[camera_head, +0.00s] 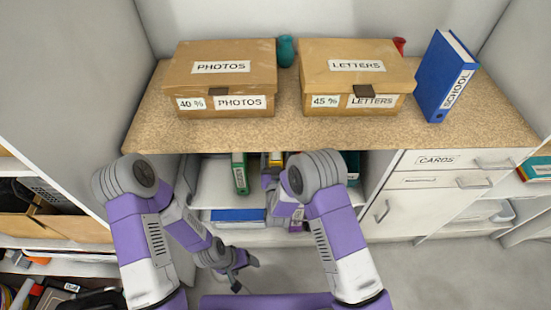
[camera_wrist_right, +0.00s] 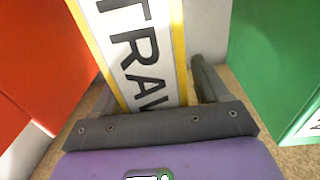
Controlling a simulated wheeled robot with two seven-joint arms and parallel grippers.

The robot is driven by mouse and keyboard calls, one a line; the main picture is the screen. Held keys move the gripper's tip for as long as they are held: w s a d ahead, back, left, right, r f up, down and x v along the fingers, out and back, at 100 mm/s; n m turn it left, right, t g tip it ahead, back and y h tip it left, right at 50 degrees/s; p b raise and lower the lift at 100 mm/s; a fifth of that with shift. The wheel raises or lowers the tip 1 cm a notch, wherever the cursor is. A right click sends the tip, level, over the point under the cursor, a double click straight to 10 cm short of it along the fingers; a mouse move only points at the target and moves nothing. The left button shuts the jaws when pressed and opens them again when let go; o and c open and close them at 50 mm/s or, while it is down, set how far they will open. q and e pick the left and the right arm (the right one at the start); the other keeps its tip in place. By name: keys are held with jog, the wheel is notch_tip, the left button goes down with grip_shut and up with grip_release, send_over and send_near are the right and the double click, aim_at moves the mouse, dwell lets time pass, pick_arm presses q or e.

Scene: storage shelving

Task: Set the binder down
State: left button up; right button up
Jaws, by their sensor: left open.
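A yellow binder (camera_head: 276,158) with a white spine label stands in the open shelf bay under the worktop; my right arm hides most of it in the head view. In the right wrist view the yellow binder (camera_wrist_right: 140,50) shows letters reading "TRAV" and looks tilted against the gripper. My right gripper (camera_wrist_right: 150,95) has its fingers on either side of the binder, with a gap at the right finger. The other finger is mostly hidden. The right gripper's fingertips are hidden in the head view. My left gripper (camera_head: 238,266) is low in front of the shelf, open and empty.
In the right wrist view a red surface (camera_wrist_right: 40,70) is left and a green one (camera_wrist_right: 275,60) right. A green binder (camera_head: 240,174) stands in the bay above a blue item (camera_head: 238,215). Boxes (camera_head: 220,75) (camera_head: 356,75) and a blue binder (camera_head: 440,80) stand on the worktop.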

jog(key=shift+r, duration=0.1)
jog(key=s+p, duration=0.2)
jog(key=s, duration=1)
jog(key=shift+p, duration=0.35)
jog(key=shift+d, duration=0.1)
jog(key=s+d+f+m+g+p, duration=0.1)
jog(key=d+f+g+p, duration=0.1)
jog(key=d+f+g, duration=0.3)
jog(key=s+d+f+m+g+y+p, duration=0.1)
jog(key=s+d+f+g+y+p, duration=0.2)
jog(key=s+g, duration=0.9)
jog(key=s+y+p, duration=0.1)
jog(key=s, duration=0.4)
jog(key=shift+s+m+g+p, duration=0.3)
jog(key=shift+s+p, duration=0.05)
